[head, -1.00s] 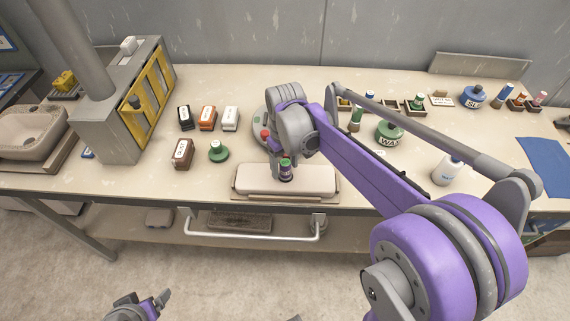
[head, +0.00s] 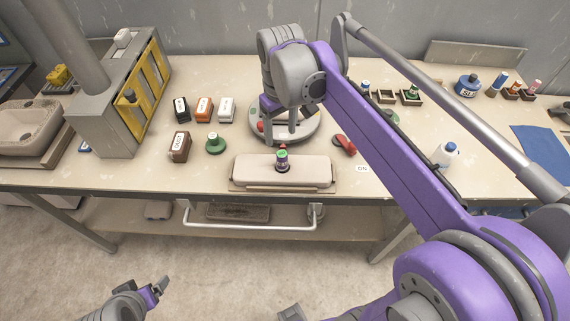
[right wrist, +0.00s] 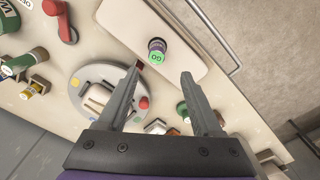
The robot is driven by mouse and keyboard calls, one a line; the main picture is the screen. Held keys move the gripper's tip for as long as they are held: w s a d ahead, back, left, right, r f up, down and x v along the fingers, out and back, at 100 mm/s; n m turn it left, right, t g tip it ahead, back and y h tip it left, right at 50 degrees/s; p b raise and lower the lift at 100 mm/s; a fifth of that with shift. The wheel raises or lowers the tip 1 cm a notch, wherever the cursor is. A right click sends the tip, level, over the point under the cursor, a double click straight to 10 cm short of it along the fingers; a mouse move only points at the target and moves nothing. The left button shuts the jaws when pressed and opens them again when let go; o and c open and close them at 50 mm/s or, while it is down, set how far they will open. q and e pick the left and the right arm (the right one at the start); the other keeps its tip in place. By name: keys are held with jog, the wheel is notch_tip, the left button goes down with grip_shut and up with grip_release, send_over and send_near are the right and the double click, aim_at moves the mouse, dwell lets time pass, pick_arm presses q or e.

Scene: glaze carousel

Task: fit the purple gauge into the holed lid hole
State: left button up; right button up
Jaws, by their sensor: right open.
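The purple gauge (head: 282,160), a small dark purple cylinder with a green top, stands upright on the cream slab (head: 247,172) at the table's front. The slab looks like the lid; the gauge covers any hole, and I cannot tell how deep it sits. In the right wrist view the gauge (right wrist: 156,52) shows its green top, past the fingertips. My right gripper (head: 291,132) is open and empty, above and behind the gauge, apart from it. It also shows in the right wrist view (right wrist: 162,70). My left gripper (head: 158,289) is low in front of the table; its jaws are unclear.
A round grey carousel (head: 308,127) stands behind the slab, partly under my right gripper. A red-handled item (head: 344,145) lies to its right. A green stamp-like piece (head: 215,144) and a brown block (head: 180,147) stand left. A white bottle (head: 446,153) is at right.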

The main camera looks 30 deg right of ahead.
jog(key=s+a+f+t, duration=0.2)
jog(key=s+a+f, duration=0.1)
jog(key=s+f, duration=0.3)
jog(key=s+a+f+m+t, duration=0.1)
jog(key=s+a+f+t, duration=0.2)
jog(key=s+f, duration=0.4)
jog(key=shift+s, duration=0.8)
